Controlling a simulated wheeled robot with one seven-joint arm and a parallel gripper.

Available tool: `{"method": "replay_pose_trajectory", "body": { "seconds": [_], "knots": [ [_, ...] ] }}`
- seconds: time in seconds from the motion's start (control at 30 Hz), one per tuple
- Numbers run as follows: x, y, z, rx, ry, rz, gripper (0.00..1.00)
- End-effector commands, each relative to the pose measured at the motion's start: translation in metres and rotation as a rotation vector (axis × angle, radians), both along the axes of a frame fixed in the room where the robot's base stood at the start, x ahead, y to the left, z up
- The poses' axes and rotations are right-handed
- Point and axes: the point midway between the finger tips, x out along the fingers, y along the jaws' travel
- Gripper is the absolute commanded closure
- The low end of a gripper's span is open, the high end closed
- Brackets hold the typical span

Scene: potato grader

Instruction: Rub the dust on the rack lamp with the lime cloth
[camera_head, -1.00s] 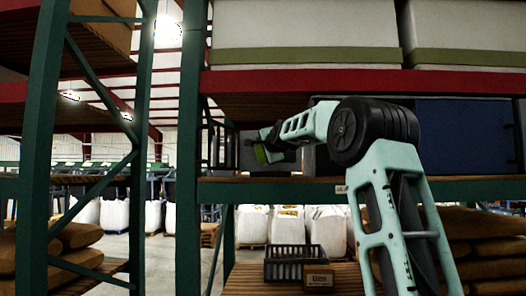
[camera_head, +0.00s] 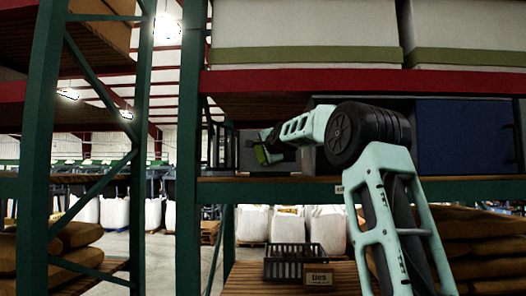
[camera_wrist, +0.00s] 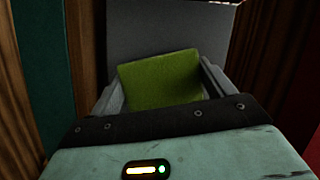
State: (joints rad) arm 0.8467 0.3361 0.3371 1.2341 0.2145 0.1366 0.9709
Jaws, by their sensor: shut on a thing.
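The lime cloth (camera_head: 261,155) is a flat green pad held at the end of my arm, above the middle rack shelf. In the wrist view the cloth (camera_wrist: 160,80) sits tilted between my two grey fingers. My gripper (camera_wrist: 163,88) is shut on it. A dark upright frame (camera_head: 219,146), which may be the rack lamp, stands on the shelf just left of the cloth. A plain grey face (camera_wrist: 180,30) fills the wrist view behind the cloth. I cannot tell whether the cloth touches it, and no dust is clear.
A green post (camera_head: 188,150) stands left of the shelf (camera_head: 300,190), with a red beam (camera_head: 370,82) above. A blue panel (camera_head: 465,136) is at the right. Below are a dark crate (camera_head: 292,252) and a small labelled box (camera_head: 318,274).

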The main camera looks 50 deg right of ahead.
Motion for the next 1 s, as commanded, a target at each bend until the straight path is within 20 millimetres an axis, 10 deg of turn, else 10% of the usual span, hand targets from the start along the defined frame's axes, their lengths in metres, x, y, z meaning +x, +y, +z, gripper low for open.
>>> {"method": "replay_pose_trajectory", "body": {
  "seconds": [0.6,1.0],
  "knots": [
    [-0.031,-0.024,-0.001,0.0,-0.002,-0.001,0.37],
    [-0.017,-0.017,0.003,0.001,0.0,0.002,0.37]
  ]
}}
